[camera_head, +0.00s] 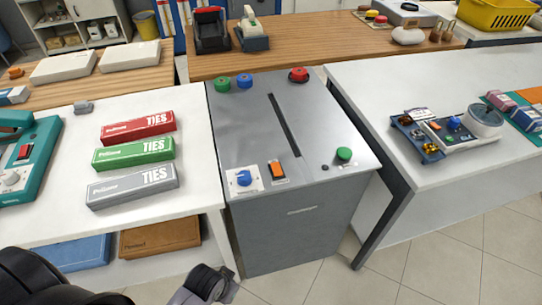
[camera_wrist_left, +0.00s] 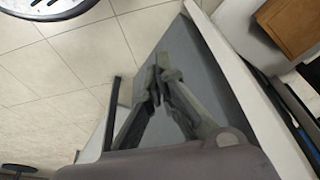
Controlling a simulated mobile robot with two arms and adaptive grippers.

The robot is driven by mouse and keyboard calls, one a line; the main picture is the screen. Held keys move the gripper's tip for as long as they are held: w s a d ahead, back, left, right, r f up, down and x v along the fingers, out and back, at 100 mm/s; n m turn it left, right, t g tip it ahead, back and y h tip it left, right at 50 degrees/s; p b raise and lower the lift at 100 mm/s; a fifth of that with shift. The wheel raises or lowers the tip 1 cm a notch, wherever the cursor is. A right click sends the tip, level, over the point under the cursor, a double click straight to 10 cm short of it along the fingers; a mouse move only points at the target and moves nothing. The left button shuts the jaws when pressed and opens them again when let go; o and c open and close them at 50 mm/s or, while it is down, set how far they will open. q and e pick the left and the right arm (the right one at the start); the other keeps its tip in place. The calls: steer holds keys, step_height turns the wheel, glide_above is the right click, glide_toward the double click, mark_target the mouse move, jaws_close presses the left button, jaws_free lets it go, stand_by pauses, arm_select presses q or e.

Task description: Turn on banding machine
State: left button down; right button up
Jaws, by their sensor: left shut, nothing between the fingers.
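The grey metal banding machine (camera_head: 310,115) stands in the middle of the head view, between two white tables. Its top has a dark slot, an orange rocker switch (camera_head: 276,172) and a blue dial (camera_head: 244,178) on a white plate at the front left. A green button (camera_head: 344,154) is at the front right. Green and blue knobs (camera_head: 244,81) and a red button (camera_head: 298,74) are at the back. My left gripper (camera_head: 208,286) is low in front of the machine's left side, apart from the controls. The left wrist view shows its fingers (camera_wrist_left: 157,84) closed and empty.
Red, green and grey TIES boxes (camera_head: 133,185) lie on the left table beside a teal device (camera_head: 28,160). The right table (camera_head: 400,85) holds a small tray of parts. A wooden counter (camera_head: 330,45) runs behind. Open tiled floor lies at the front right.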

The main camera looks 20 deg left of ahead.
arm_select(q)
steer(key=w+d+r+m+t+h, duration=0.1)
steer(key=w+r+m+t+h, duration=0.3)
steer(key=r, duration=1.1)
steer(key=w+a+r+m+h, duration=0.1)
steer(key=w+a+r+m, duration=0.1)
steer(key=w+r, duration=0.7)
steer(key=w+a+r+m+h, duration=0.1)
steer(key=w+r+m, duration=0.3)
steer(key=w+r, duration=0.6)
steer(key=shift+w+a+r, duration=0.25)
steer(key=shift+w+a, duration=0.15)
steer(key=shift+w, duration=0.2)
steer(key=shift+f, duration=0.1)
steer(key=p, duration=0.1)
glide_above(277, 169)
steer(key=a, duration=0.2)
steer(key=f, duration=0.4)
steer(key=s+f, duration=0.1)
steer(key=f, duration=0.1)
steer(key=shift+d, duration=0.15)
steer(key=f, duration=0.2)
steer(key=w+f, duration=0.1)
steer(key=shift+f+p, duration=0.35)
steer(key=shift+f, duration=0.55)
